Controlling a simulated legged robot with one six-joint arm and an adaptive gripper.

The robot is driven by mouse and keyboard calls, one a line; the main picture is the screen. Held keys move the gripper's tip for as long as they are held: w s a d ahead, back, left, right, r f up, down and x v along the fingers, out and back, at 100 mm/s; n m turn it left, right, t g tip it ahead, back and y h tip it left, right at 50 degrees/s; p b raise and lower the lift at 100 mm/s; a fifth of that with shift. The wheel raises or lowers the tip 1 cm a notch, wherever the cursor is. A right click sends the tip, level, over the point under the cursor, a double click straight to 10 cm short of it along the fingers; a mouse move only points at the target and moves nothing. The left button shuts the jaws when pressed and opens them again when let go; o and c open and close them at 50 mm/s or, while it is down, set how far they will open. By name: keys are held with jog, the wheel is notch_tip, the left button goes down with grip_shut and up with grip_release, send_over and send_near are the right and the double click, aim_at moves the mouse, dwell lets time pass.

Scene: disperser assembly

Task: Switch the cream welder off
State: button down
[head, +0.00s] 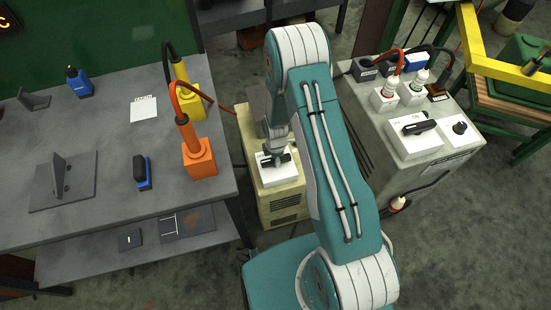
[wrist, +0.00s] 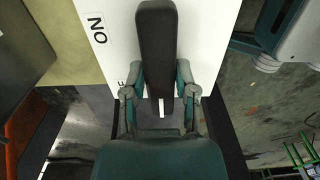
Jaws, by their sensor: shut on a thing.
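The cream welder (head: 285,207) stands on the floor right of the grey workbench, partly hidden by my arm. On top it has a white switch panel (head: 282,177) with a black lever. In the wrist view the black lever (wrist: 157,40) runs up the white panel (wrist: 205,35). An "ON" label (wrist: 97,28) is left of the lever; a second label is mostly hidden behind my left finger. My gripper (wrist: 160,75) is shut on the black lever, one finger on each side; it also shows in the head view (head: 275,155).
A paler grey welder (head: 395,165) with its own black switch stands to the right. The grey workbench (head: 110,115) at left holds an orange block (head: 199,158), a yellow block (head: 187,100) and blue-based parts. Cables hang between bench and welder.

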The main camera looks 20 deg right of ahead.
jog(key=shift+c, duration=2)
grip_release()
notch_tip(320, 180, up, 12)
jog(key=shift+w, duration=0.1)
jog(key=s+r+m+t, duration=0.1)
jog(key=s+r+m, duration=0.25)
jog(key=r, duration=0.75)
jog(key=s+r+m+t, duration=0.2)
jog(key=r+m, duration=0.3)
jog(key=r, duration=0.6)
jog(key=s+r+m+t, duration=0.2)
jog(key=s+r+m, duration=0.7)
jog(key=s, duration=0.7)
notch_tip(320, 180, up, 3)
jog(key=shift+s+r+m+t, duration=0.1)
jog(key=shift+s+m+t, duration=0.05)
jog(key=shift+m+t, duration=0.2)
